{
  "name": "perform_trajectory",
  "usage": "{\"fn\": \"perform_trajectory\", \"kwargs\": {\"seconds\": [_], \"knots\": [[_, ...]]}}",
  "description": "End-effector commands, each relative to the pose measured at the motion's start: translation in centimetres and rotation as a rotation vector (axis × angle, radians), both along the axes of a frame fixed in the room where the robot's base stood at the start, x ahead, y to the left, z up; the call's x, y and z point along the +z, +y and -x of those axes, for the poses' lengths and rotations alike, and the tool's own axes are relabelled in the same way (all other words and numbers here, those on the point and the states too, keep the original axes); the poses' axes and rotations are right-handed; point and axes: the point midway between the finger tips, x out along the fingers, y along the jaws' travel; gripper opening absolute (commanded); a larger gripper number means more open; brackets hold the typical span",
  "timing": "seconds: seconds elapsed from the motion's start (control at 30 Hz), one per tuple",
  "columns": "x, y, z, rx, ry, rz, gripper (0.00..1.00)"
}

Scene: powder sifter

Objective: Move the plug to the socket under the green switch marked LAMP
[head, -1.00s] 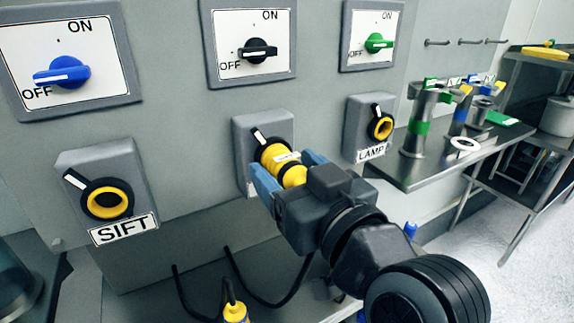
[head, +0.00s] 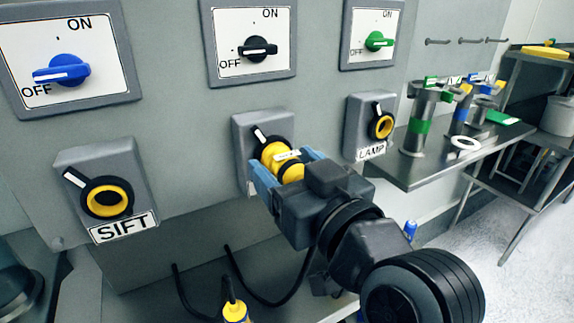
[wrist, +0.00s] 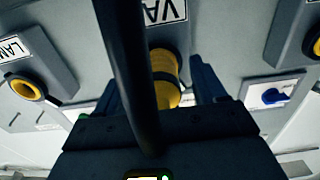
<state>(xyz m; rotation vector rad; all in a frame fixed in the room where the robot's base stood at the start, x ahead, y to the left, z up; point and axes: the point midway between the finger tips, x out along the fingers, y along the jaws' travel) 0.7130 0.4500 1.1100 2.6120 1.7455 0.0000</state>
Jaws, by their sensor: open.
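The yellow plug (head: 278,158) sits in the middle socket (head: 247,130) under the black switch (head: 259,50). It also shows in the wrist view (wrist: 166,72), partly behind a dark cable. My gripper (head: 285,168) is around the plug, one blue finger on each side. In the wrist view the fingers (wrist: 165,88) stand apart, with a gap visible on the plug's right.
The SIFT socket (head: 107,201) looks empty at left, under the blue switch (head: 62,70). Another yellow connector (head: 235,312) and black cables (head: 265,301) are below the panel. A steel table (head: 425,176) with metal cylinders stands at right. Free space lies before the panel.

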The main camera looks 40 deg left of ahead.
Motion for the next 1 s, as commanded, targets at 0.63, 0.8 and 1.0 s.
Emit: {"fn": "perform_trajectory", "kwargs": {"seconds": [0.63, 0.8, 1.0], "knots": [[0.01, 0.00, 0.01, 0.000, 0.000, 0.000, 0.63], [0.00, 0.00, 0.01, 0.000, 0.000, 0.000, 0.46], [0.00, 0.00, 0.01, 0.000, 0.000, 0.000, 0.27]]}}
